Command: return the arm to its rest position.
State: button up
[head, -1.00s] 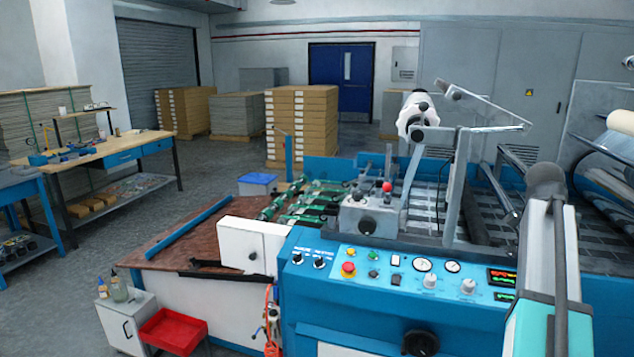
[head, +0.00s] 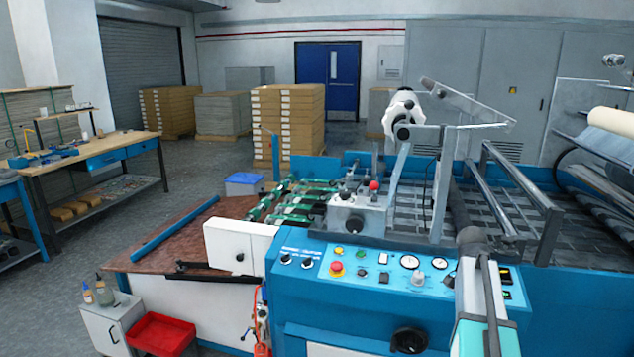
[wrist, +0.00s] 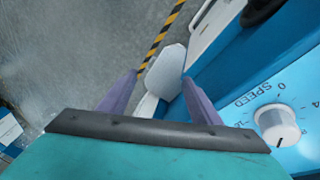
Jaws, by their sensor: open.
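My arm (head: 482,290) stands at the lower right in the head view, in front of the blue machine. Its grey joint is at the top and a teal part runs off the bottom edge. My gripper is not visible in the head view. In the wrist view my gripper (wrist: 160,77) has two purple fingers held apart. A pale rounded shape (wrist: 166,68) shows between the fingers; I cannot tell how far beyond them it lies. I see nothing gripped.
The laminating machine's blue control panel (head: 376,264) is close beside my arm. A speed dial (wrist: 277,125) shows right of the fingers in the wrist view. A red tray (head: 160,334) and a small white cabinet (head: 108,324) stand lower left. Grey floor (head: 200,172) is open behind.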

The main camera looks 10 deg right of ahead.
jog(key=s+a+f+n+y, duration=0.1)
jog(key=s+a+f+n, duration=0.15)
jog(key=a+f, duration=0.6)
jog(key=s+a+f+n+g, duration=0.15)
jog(key=a+f+n, duration=0.3)
jog(key=f, duration=0.65)
jog(key=s+a+f+n+y, duration=0.1)
jog(key=s+a+f+n, duration=0.2)
jog(key=a+f, duration=0.55)
jog(key=s+a+f+n+g, duration=0.1)
jog(key=s+a+f+n, duration=0.3)
jog(key=s+f, duration=0.5)
jog(key=s+a+f+n+y, duration=0.1)
jog(key=s+a+f+n, duration=0.3)
jog(key=s+a+f, duration=0.5)
jog(key=s, duration=0.3)
jog(key=shift+s+a+g, duration=0.3)
jog(key=shift+s+g, duration=0.05)
